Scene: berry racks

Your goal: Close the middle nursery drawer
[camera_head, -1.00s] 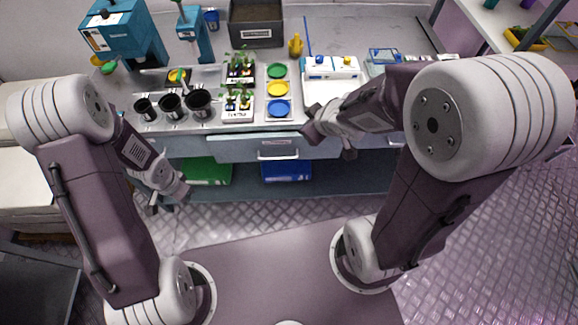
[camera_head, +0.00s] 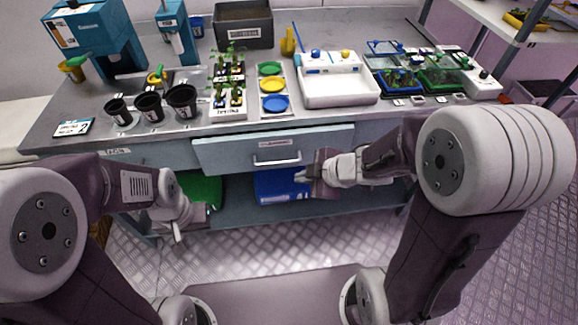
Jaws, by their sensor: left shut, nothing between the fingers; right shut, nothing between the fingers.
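The middle nursery drawer (camera_head: 225,157) is in the bench front, below the plant trays. Its grey front stands out from the bench face, so it looks partly open, and its pale bar handle (camera_head: 277,161) faces me. My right gripper (camera_head: 299,177) is shut and empty at the drawer's lower right, close to its front; I cannot tell whether they touch. My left gripper (camera_head: 177,236) is shut and empty, low in front of the bench and left of the drawer, pointing down.
The grey bench top (camera_head: 345,122) carries black pots (camera_head: 182,101), seedling trays (camera_head: 228,101), coloured dishes (camera_head: 275,103) and a white device (camera_head: 337,92). A green bin (camera_head: 203,191) and a blue bin (camera_head: 283,186) sit on the lower shelf. Open floor (camera_head: 285,245) lies in front.

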